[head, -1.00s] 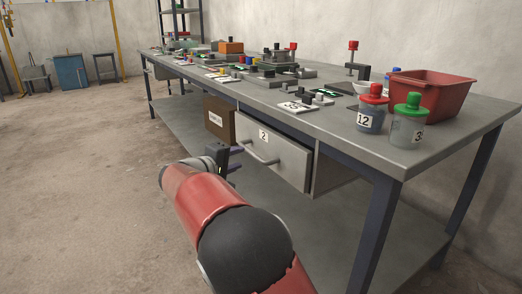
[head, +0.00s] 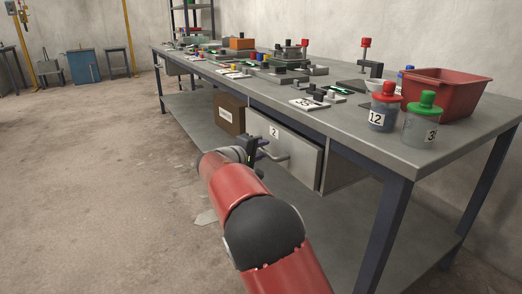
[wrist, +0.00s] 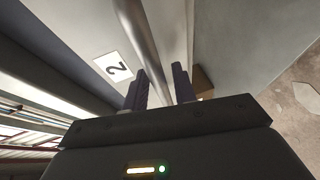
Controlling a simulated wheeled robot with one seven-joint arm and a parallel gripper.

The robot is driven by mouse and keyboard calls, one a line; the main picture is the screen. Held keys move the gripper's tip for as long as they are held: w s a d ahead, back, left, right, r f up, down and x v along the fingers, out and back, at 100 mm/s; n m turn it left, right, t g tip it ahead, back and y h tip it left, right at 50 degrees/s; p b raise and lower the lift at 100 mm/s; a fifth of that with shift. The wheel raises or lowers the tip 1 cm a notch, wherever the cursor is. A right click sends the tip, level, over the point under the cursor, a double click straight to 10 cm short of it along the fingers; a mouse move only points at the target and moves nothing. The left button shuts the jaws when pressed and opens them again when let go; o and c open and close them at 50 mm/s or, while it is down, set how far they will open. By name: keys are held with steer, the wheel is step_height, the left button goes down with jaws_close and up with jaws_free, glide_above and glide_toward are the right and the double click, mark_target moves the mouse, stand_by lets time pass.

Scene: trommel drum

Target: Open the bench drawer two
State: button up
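Drawer two has a pale grey front (head: 298,152) with a white label reading 2 and a horizontal bar handle (head: 278,157). It sits under the bench top; I cannot tell if its front stands slightly out. My gripper (head: 257,146) is at the left end of the handle, partly hidden behind my red arm. In the wrist view my gripper (wrist: 160,74) has its two dark fingers apart, with the bar handle (wrist: 138,35) running between them. I see no clear grip on the bar. The 2 label (wrist: 115,66) is left of the fingers.
A brown labelled box (head: 229,114) is left of the drawer. The bench (head: 410,150) carries jars 12 (head: 383,113) and 3 (head: 420,128), a red bin (head: 445,97) and several small parts. A bench leg (head: 382,235) stands at the right. The floor at left is open.

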jaws_close()
steer(key=s+a+p, duration=0.2)
steer(key=s+a, duration=0.6)
steer(key=a, duration=0.4)
steer(key=s+a+p, duration=0.2)
steer(key=s+a, duration=0.6)
steer(key=a, duration=0.4)
steer(key=shift+s+a, duration=0.25)
steer(key=shift+f, duration=0.1)
steer(key=shift+o, duration=1.4)
jaws_free()
